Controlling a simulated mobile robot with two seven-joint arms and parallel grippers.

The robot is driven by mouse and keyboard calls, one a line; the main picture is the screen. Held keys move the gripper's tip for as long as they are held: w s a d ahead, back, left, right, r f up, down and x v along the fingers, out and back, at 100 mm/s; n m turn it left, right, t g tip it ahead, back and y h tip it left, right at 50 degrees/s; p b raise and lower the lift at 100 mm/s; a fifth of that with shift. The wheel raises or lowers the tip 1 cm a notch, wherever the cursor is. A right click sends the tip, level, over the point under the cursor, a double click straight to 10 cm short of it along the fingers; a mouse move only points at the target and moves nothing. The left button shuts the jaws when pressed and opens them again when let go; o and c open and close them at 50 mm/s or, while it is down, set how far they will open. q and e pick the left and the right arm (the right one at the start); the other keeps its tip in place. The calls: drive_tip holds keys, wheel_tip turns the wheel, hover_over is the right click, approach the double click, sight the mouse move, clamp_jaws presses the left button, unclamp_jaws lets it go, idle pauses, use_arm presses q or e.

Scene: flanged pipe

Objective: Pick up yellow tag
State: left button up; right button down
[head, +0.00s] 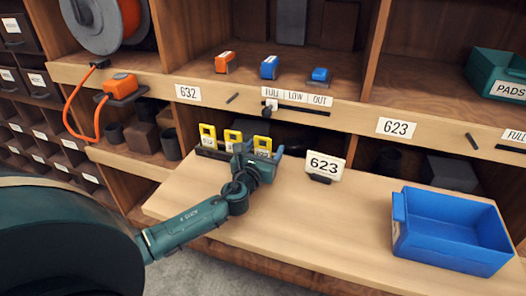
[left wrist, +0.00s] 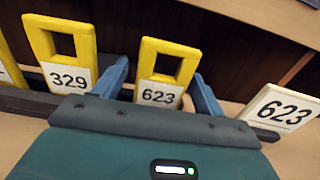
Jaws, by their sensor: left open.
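Several yellow tags stand upright in a dark rack (head: 212,153) on the wooden shelf board. The yellow tag labelled 623 (left wrist: 160,77) is at the right end in the left wrist view, and shows in the head view (head: 262,142) partly behind my gripper. The yellow tag labelled 329 (left wrist: 66,56) stands to its left. My left gripper (left wrist: 163,85) is open, with one blue finger on each side of the 623 tag. I cannot tell whether the fingers touch it. The left gripper also shows in the head view (head: 264,155). My right gripper is not in view.
A white 623 sign (head: 325,166) stands just right of the rack. A blue bin (head: 455,232) sits at the board's right. The board between them is clear. Orange and blue blocks (head: 268,67) sit on the shelf above.

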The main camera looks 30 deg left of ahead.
use_arm(q)
drive_tip(key=shift+w, duration=0.45)
drive_tip(key=shift+c, duration=0.2)
drive_tip(key=c, duration=1)
drive_tip(key=shift+r, duration=0.1)
